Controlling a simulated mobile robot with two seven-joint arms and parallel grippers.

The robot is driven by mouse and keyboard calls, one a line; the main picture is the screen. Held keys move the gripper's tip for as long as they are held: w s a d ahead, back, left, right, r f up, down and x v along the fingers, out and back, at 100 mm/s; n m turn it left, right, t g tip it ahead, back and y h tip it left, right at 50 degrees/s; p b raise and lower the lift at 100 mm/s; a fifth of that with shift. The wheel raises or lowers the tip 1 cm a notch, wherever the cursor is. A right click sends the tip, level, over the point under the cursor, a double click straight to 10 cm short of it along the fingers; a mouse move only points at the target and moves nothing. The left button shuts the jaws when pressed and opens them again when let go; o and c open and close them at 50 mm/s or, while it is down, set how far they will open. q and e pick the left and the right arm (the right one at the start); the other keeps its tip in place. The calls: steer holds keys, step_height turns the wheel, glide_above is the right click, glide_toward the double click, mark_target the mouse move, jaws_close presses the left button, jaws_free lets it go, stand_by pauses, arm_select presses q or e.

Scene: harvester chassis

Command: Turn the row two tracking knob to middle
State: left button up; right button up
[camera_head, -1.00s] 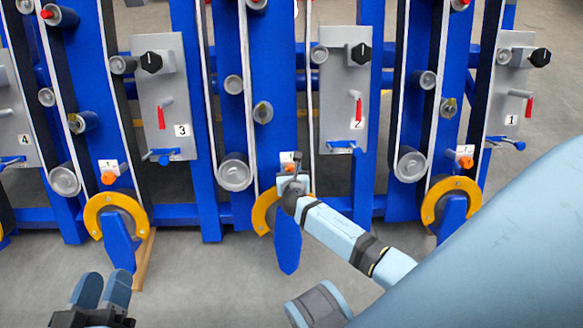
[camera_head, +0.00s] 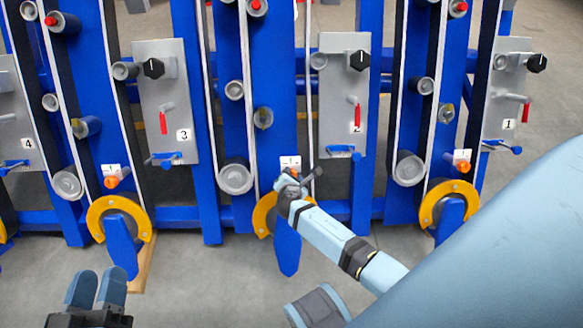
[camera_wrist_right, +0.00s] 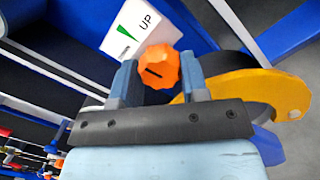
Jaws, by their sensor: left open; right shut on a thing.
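The row two tracking knob (camera_wrist_right: 160,66) is orange and faceted, with a dark mark on its face. In the right wrist view it sits between the two fingers of my right gripper (camera_wrist_right: 160,82), which is shut on it. A white label (camera_wrist_right: 138,35) with a green wedge and "UP" is beside the knob. In the head view my right gripper (camera_head: 293,184) is at the low end of the row two post and mostly hides the knob. My left gripper (camera_head: 96,288) is open and empty at the lower left, away from the machine.
A yellow wheel guard (camera_head: 262,214) is close to my right gripper and shows in the wrist view (camera_wrist_right: 270,92). The row two grey panel (camera_head: 343,95) stands above right. Orange knobs of rows three (camera_head: 111,181) and one (camera_head: 462,166) are to either side. Open floor (camera_head: 200,285) lies in front.

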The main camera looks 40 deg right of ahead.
steer(key=shift+m, duration=0.6)
steer(key=o, duration=0.9)
steer(key=shift+o, duration=0.2)
arm_select(q)
steer(key=shift+r, duration=0.1)
